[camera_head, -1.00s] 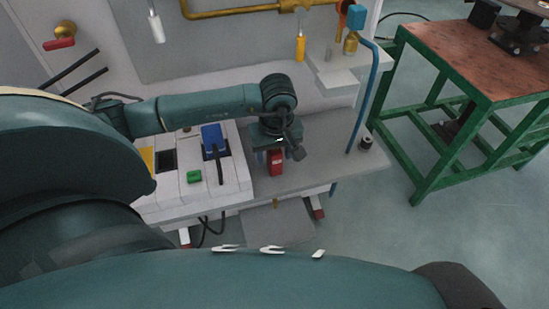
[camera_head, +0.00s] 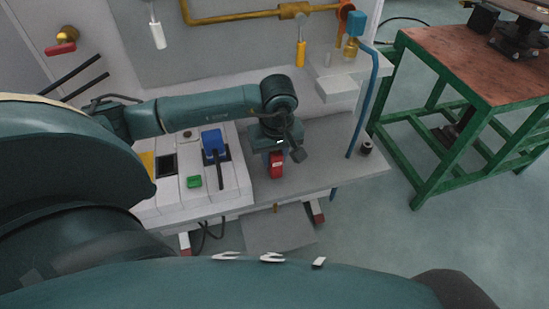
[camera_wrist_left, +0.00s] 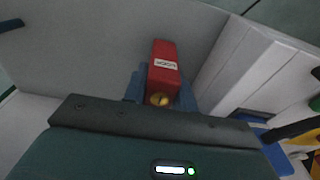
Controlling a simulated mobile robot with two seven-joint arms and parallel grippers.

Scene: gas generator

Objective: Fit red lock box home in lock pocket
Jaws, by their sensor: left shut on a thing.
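The red lock box (camera_head: 277,168) is a small upright block with a pale label, over the grey bench top beside the white panel. My left gripper (camera_head: 274,152) is shut on it from above. In the left wrist view, the red lock box (camera_wrist_left: 164,62) stands out between the blue fingers of my left gripper (camera_wrist_left: 160,88). A lettered white label and a round brass part show on it. I cannot tell whether its far end touches the bench. I cannot make out the lock pocket for certain. My right gripper is not in view.
The white panel (camera_head: 237,181) left of the box carries a blue switch (camera_head: 212,140) with a black handle, a green button (camera_head: 193,181) and a dark recess (camera_head: 164,163). A blue pipe (camera_head: 364,105) rises at the bench's right.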

